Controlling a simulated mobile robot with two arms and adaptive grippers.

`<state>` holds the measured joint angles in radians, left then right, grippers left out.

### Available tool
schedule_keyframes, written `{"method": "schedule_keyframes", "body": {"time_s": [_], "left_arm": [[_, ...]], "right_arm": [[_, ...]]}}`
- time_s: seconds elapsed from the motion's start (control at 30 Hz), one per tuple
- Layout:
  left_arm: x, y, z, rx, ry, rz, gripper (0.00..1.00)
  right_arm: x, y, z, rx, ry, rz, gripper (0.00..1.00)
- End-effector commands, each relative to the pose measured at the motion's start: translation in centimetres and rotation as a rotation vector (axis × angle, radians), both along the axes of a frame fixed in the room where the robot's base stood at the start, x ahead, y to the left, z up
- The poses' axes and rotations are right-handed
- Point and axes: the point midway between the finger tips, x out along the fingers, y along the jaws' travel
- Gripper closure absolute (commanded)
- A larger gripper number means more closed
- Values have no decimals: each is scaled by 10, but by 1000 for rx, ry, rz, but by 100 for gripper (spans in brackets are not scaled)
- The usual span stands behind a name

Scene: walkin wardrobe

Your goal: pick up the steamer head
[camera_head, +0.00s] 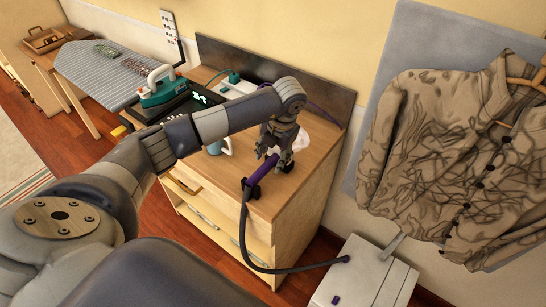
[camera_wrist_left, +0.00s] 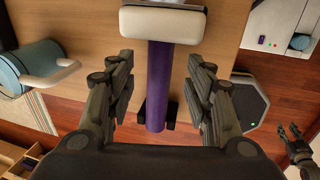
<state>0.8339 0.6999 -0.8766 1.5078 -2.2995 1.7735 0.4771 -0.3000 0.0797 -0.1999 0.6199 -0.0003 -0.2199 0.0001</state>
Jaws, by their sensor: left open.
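The steamer head has a purple handle (camera_head: 262,170) and a white end, and it lies on the wooden cabinet top (camera_head: 262,208). In the left wrist view the purple handle (camera_wrist_left: 160,85) runs down the middle, with the white end at the top. My left gripper (camera_head: 272,157) is over the handle, pointing down. In the left wrist view its open fingers (camera_wrist_left: 161,75) stand on either side of the handle, with a gap on both sides. My right gripper (camera_wrist_left: 295,132) shows small at the right edge of the left wrist view; its opening is unclear.
A grey hose (camera_head: 243,232) runs from the handle to the white steamer base (camera_head: 365,275) on the floor. A light blue mug (camera_head: 224,146) stands left of the gripper. A teal iron (camera_head: 158,88) is farther left. A camouflage jacket (camera_head: 455,140) hangs at right.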

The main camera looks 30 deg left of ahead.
Motion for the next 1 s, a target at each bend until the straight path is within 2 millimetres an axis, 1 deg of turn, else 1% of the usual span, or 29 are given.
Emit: {"method": "schedule_keyframes", "body": {"time_s": [0.03, 0.1, 0.2, 0.43, 0.47, 0.5, 0.57, 0.6, 0.63, 0.67, 1.0], "left_arm": [[-3, 2, -3, -1, 4, 0, 52], [-2, 3, -14, -1, 3, 1, 52], [-1, 5, -22, -2, 1, 0, 52], [-1, 5, -25, -1, -1, -1, 52], [-1, 5, -25, -1, -1, -1, 54], [-1, 5, -25, -1, -1, -1, 64], [-1, 5, -25, -1, -1, -1, 77], [-1, 5, -25, -1, -1, -1, 86], [-1, 5, -25, -1, -1, -1, 93], [-1, 5, -25, -1, -1, -1, 97], [0, 5, -23, -1, -3, -2, 97]], "right_arm": [[0, 0, 9, 0, 0, 0, 60], [0, 0, 10, 0, 0, 0, 60], [0, 0, 12, 0, 0, 0, 60], [0, 0, 11, 0, 0, 0, 60], [0, 0, 11, 0, 0, 0, 60], [0, 0, 11, 0, 0, 0, 60], [0, 0, 11, 0, 0, -1, 60], [0, 0, 11, 0, 0, -1, 60], [0, 0, 11, 0, 0, -1, 60], [0, 0, 11, 0, 0, -1, 60], [0, 0, 10, 0, 0, 0, 60]]}}
